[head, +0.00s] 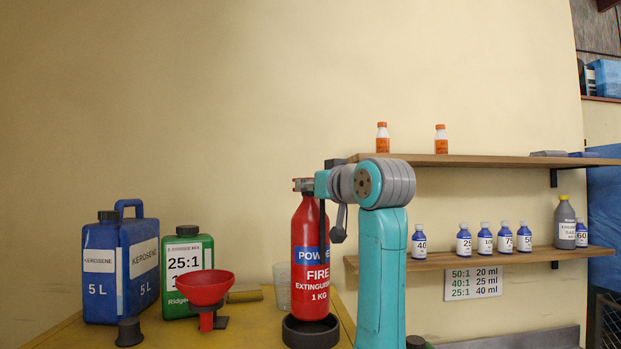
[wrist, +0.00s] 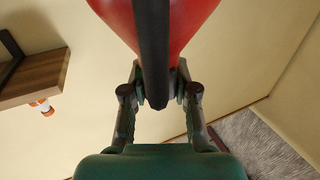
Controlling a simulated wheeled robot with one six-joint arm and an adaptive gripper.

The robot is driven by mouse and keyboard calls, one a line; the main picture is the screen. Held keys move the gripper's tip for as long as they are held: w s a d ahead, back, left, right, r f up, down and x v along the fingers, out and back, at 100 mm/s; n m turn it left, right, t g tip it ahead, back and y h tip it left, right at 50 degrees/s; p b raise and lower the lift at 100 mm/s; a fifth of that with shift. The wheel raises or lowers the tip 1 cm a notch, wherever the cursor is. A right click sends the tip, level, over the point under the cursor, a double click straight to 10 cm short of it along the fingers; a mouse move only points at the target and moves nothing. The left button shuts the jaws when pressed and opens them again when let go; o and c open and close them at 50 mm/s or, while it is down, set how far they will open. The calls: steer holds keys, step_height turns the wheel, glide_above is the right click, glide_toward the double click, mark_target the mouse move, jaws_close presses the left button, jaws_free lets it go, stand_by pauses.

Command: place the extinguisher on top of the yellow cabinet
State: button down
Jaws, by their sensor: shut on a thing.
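The red fire extinguisher (head: 311,262) stands upright at the right part of the yellow cabinet top (head: 258,328). Its base is at a black round ring (head: 311,335); I cannot tell whether its full weight rests there. My gripper (wrist: 160,97) is shut on the extinguisher near its neck. In the wrist view the red body (wrist: 110,12) fills the top middle, with a black hose hanging in front between the fingers. In the head view my arm's wrist hides part of the extinguisher's top, and the grasp itself is not clear.
A blue kerosene can (head: 101,270), a green can (head: 186,255), a red funnel (head: 206,288), a small black cup (head: 129,332) and a clear beaker (head: 282,287) stand on the cabinet to the left. Wall shelves (head: 490,160) with small bottles are at the right.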

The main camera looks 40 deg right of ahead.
mark_target(317, 209)
steer(key=shift+f, duration=2.15)
steer(key=c, duration=0.8)
jaws_free()
steer(key=shift+s, duration=0.1)
steer(key=shift+f, duration=0.25)
steer(key=v, duration=1.2)
steer(key=shift+r, duration=0.15)
